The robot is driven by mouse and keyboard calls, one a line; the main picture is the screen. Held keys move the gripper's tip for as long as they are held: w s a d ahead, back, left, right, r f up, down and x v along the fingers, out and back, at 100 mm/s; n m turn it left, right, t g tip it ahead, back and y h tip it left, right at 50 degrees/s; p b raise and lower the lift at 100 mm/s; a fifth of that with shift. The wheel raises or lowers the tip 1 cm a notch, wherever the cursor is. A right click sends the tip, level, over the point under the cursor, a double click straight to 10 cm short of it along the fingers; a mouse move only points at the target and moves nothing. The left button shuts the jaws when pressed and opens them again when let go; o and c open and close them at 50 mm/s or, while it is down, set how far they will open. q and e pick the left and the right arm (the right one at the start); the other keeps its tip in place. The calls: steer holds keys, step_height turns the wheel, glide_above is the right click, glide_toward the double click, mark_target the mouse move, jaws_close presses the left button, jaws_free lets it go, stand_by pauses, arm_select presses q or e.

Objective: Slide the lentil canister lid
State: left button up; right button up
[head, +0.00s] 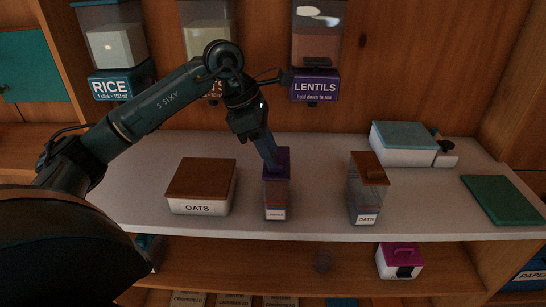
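A small clear canister (276,199) with a purple lid (283,158) and reddish contents stands upright on the white counter. Its front label is too small to read surely; its purple matches the LENTILS dispenser above. My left gripper (271,158) comes down from above, its fingers at the lid's top left. The fingers show as one narrow blue shape, so I cannot tell whether they are apart, or whether they touch the lid. The lid appears to sit on the canister. My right gripper is not in view.
An OATS box (201,186) with a brown lid stands left of the canister, and a brown-lidded clear OATS canister (367,190) right. A white box with teal lid (402,142) and a green board (503,199) lie farther right. The LENTILS dispenser (316,86) hangs above.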

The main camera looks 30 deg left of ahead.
arm_select(q)
steer(key=v, duration=1)
steer(key=shift+r, duration=0.1)
